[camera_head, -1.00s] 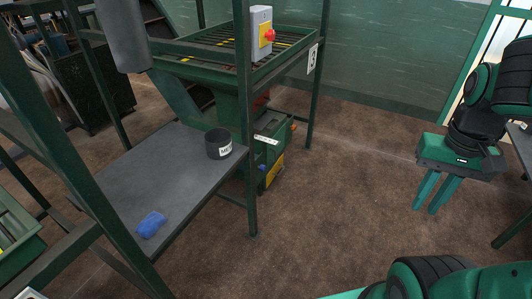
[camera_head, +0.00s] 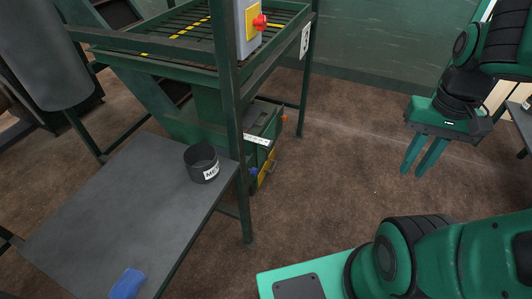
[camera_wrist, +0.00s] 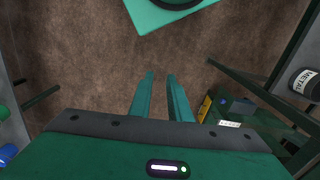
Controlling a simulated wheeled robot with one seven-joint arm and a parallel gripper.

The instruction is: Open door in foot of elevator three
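Elevator three carries a plate with a 3 (camera_head: 305,40) on its frame post. Its foot is a green box (camera_head: 250,121) low under the frame, with a white label (camera_head: 257,140) and a yellow panel (camera_head: 265,168) on its side. The frame post and bench partly hide it, and I cannot make out the door's edges or handle. The foot also shows in the wrist view (camera_wrist: 240,107), right of the fingers. My gripper (camera_head: 413,172) is at the right of the head view, fingers pointing down, apart and empty, well clear of the foot. Its fingers also show in the wrist view (camera_wrist: 160,76).
A grey bench (camera_head: 125,205) at left holds a black cup (camera_head: 202,164) marked METAL and a blue item (camera_head: 127,284). A grey switch box with a red knob (camera_head: 260,22) is mounted above the foot. Bare brown floor (camera_head: 335,165) lies between the foot and my gripper.

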